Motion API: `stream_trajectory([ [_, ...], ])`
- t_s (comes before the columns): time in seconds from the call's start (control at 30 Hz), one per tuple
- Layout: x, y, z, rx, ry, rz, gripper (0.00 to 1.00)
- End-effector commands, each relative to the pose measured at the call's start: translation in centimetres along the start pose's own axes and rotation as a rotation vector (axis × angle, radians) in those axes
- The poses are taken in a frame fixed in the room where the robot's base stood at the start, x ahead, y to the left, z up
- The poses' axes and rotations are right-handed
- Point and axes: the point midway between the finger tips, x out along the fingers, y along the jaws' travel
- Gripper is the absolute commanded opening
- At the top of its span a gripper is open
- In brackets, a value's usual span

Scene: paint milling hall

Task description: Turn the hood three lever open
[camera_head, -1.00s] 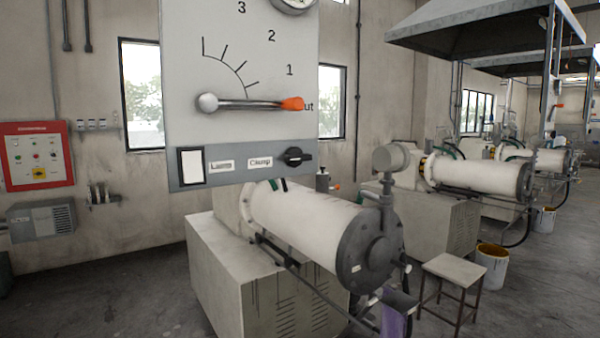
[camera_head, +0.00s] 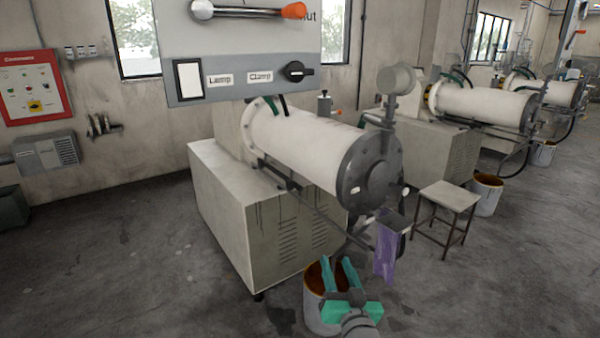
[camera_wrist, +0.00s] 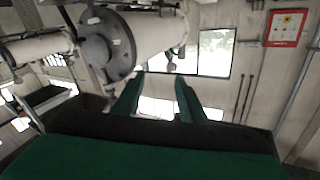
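The lever (camera_head: 248,11) has a round grey knob at its left end and an orange tip at its right. It lies horizontal on the grey panel (camera_head: 340,60), at the head view's top edge. Its tip points at a partly covered label ending in "ut"; the scale above is out of frame. My gripper (camera_head: 337,263) has green fingers and is low in the head view, well below the lever and apart from it. In the wrist view its fingers (camera_wrist: 156,85) stand apart with nothing between them. The lever is not seen there.
A white milling cylinder (camera_head: 305,142) on a grey base (camera_head: 235,215) stands below the panel. A bucket (camera_head: 318,312) is behind my gripper. A stool (camera_head: 448,195) stands right. The left floor is mostly clear.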

Motion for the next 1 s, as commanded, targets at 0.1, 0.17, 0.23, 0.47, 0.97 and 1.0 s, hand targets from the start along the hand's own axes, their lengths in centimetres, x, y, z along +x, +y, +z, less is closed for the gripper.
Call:
stream_trajectory([
  [0.1,1.9,-0.5,-5.1,-0.024,0.021,-0.047,0.38],
  [0.17,2.6,-0.8,-7.5,-0.036,0.026,-0.069,0.38],
  [0.23,3.3,-1.2,-10.3,-0.053,0.033,-0.097,0.38],
  [0.47,4.3,-3.4,-19.7,-0.126,0.049,-0.190,0.38],
  [0.97,0.4,-10.7,-39.3,-0.377,0.060,-0.376,0.38],
  [1.0,-0.2,-11.3,-40.7,-0.402,0.059,-0.388,0.38],
])
